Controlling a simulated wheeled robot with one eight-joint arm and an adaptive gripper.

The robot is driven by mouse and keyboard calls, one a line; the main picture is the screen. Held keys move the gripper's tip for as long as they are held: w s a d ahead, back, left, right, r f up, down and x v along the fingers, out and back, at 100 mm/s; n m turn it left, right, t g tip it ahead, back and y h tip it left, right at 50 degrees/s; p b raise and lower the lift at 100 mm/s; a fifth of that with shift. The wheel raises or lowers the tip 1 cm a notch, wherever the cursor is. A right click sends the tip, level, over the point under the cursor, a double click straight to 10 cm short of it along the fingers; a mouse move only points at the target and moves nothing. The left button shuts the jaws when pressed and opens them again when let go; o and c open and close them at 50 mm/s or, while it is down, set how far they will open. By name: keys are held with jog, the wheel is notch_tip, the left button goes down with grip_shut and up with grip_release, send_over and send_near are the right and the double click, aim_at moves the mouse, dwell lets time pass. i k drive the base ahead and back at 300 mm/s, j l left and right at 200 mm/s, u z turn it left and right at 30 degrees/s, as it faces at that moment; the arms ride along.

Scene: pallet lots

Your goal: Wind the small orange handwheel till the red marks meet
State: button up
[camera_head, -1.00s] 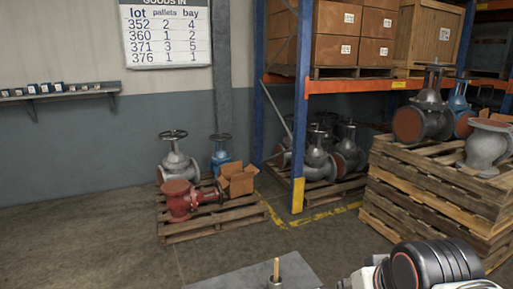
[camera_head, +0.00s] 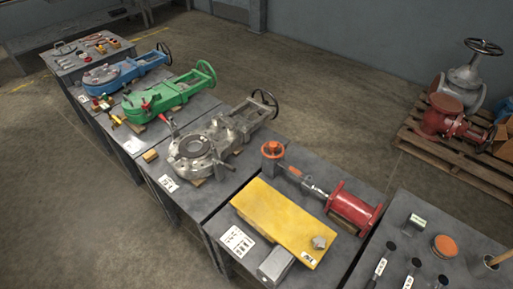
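A small orange handwheel (camera_head: 272,149) stands at the far left end of a slim grey and orange assembly on a dark table. Its shaft runs toward a red flanged cylinder (camera_head: 354,207) on the same table. Red marks are too small to make out. My gripper is not in view now.
A yellow block (camera_head: 284,222) lies in front of the handwheel assembly, beside a grey box (camera_head: 276,264) and a label card. Grey (camera_head: 222,137), green (camera_head: 168,92) and blue (camera_head: 126,68) valves with dark or green wheels occupy tables to the left. Open floor lies in front of and behind the row.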

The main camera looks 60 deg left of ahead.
aim_at(274, 147)
jog(key=u, duration=2.1)
jog(key=i+j+u, duration=0.2)
jog(key=j, duration=0.15)
jog(key=i+j+u, duration=0.25)
jog(key=k+j, duration=0.05)
jog(key=j, duration=0.05)
